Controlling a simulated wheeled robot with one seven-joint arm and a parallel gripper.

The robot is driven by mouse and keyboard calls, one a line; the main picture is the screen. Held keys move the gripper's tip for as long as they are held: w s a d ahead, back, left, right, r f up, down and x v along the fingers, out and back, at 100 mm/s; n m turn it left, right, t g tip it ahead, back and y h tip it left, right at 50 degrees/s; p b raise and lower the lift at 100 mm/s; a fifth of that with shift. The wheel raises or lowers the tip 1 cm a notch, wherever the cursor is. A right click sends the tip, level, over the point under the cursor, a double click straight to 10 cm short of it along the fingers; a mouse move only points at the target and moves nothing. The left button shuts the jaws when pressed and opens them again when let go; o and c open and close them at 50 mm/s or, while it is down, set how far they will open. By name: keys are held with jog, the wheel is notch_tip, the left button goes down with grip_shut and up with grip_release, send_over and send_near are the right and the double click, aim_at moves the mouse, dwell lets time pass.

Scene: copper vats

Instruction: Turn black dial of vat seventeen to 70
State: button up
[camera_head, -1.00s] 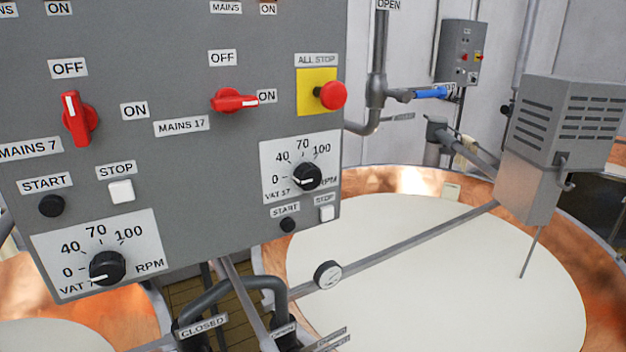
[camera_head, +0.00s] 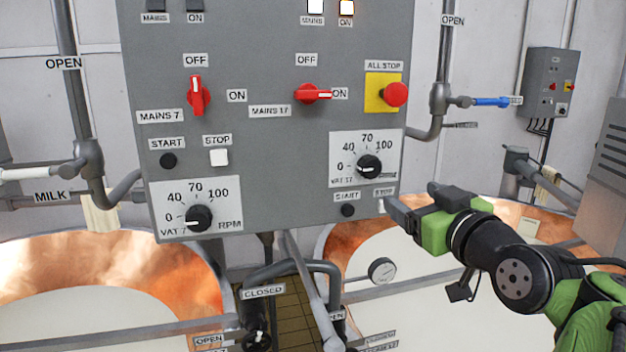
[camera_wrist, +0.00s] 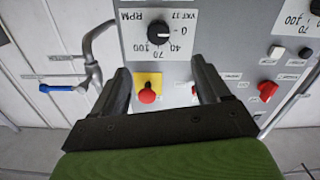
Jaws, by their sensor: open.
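The black dial of vat seventeen (camera_head: 368,166) sits on a white plate marked 0, 40, 70, 100 at the right of the grey panel. Its white mark points left, near the 0 side. My gripper (camera_head: 412,197) is just below and right of that dial, apart from it, its jaws open and empty. In the wrist view the dial (camera_wrist: 158,33) appears upside down, ahead of and between the open fingers (camera_wrist: 160,75). The red Mains 17 switch (camera_head: 313,94) is turned sideways toward ON.
A red all-stop button (camera_head: 396,95) on yellow projects above the dial. Small start (camera_head: 348,210) and stop buttons lie below it. The vat 7 dial (camera_head: 198,218) is further left. A blue-handled pipe valve (camera_head: 490,101) is at right. Copper vats stand below the panel.

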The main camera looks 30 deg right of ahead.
aim_at(373, 168)
jog(key=p+x, duration=0.1)
jog(key=x, duration=0.4)
jog(key=p+x, duration=0.2)
jog(key=x, duration=0.3)
jog(key=p+x, duration=0.1)
jog(key=x, duration=0.5)
jog(key=shift+s+d+r+p, duration=0.1)
jog(key=shift+r+p, duration=0.15)
jog(key=shift+p, duration=0.1)
jog(key=shift+c, duration=0.4)
jog(key=c, duration=1)
